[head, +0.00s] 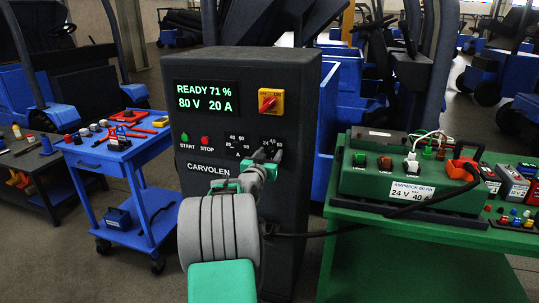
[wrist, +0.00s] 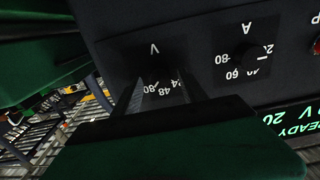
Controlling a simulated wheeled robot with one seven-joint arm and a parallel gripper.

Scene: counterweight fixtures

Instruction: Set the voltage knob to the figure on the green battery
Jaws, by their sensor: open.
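The dark charger cabinet (head: 186,230) stands in the middle of the head view. Its display (head: 207,95) reads READY 71 %, 80 V 20 A. The voltage knob (wrist: 156,74) is dark and its pointer cannot be made out. Its scale in the wrist view shows 80, 48 and a partly covered 24. My gripper (wrist: 160,86) is open at the voltage knob, a finger on each side; contact cannot be told. In the head view my gripper (head: 268,157) covers most of that knob. The green battery (head: 370,182) at right has a label (head: 411,193) reading 24 V 40 A.
The current knob (wrist: 238,60), marked A, sits beside the voltage knob. A red switch (head: 268,101) on a yellow plate is above. START (head: 184,138) and STOP (head: 205,139) buttons are left. A black cable (head: 330,233) runs from the battery's orange plug (head: 462,168) towards the cabinet.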

